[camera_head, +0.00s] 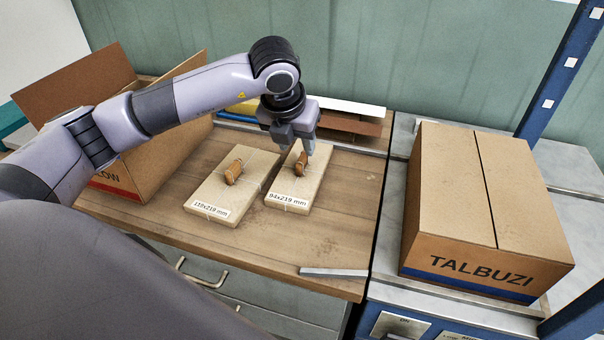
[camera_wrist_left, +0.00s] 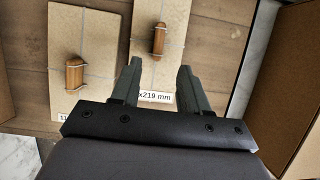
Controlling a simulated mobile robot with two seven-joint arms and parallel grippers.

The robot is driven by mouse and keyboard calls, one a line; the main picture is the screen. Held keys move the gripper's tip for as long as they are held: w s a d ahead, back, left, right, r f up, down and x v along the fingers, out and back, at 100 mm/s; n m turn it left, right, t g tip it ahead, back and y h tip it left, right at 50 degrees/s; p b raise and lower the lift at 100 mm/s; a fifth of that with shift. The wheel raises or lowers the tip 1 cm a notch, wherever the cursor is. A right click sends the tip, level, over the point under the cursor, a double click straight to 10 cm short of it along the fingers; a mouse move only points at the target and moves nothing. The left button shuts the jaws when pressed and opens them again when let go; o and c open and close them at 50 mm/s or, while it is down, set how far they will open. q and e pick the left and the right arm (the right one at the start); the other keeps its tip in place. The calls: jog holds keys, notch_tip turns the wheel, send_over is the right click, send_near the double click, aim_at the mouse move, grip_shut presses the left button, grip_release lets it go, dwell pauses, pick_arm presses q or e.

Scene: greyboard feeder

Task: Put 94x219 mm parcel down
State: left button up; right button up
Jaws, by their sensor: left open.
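The 94x219 mm parcel (camera_head: 294,193) lies flat on the wooden bench, a narrow pale board bundle with string and a brown wooden handle (camera_head: 301,163). Its label faces the front. My left gripper (camera_head: 308,150) is over the handle in the head view and hides the parcel's far part. In the left wrist view the jaws (camera_wrist_left: 159,75) are spread, with the parcel (camera_wrist_left: 172,74) and its handle (camera_wrist_left: 159,39) beyond the fingertips and nothing between the fingers. The parcel's label is partly hidden by my gripper there. My right gripper is not in view.
A wider parcel (camera_head: 217,197) labelled with 219 mm lies just left, a narrow gap between. An open carton (camera_head: 160,150) stands at the left of the bench. A closed TALBUZI box (camera_head: 450,190) stands right. A metal bar (camera_head: 335,272) lies at the front edge.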

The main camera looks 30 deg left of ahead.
aim_at(302, 157)
pick_arm(q)
jog(key=shift+w+a+f, duration=0.25)
jog(key=shift+a+f, duration=0.1)
jog(key=shift+f, duration=0.15)
jog(key=x, duration=0.3)
jog(key=p+x, duration=0.1)
jog(key=x, duration=0.2)
jog(key=shift+w+r, duration=0.2)
jog(key=shift+w, duration=0.2)
grip_shut()
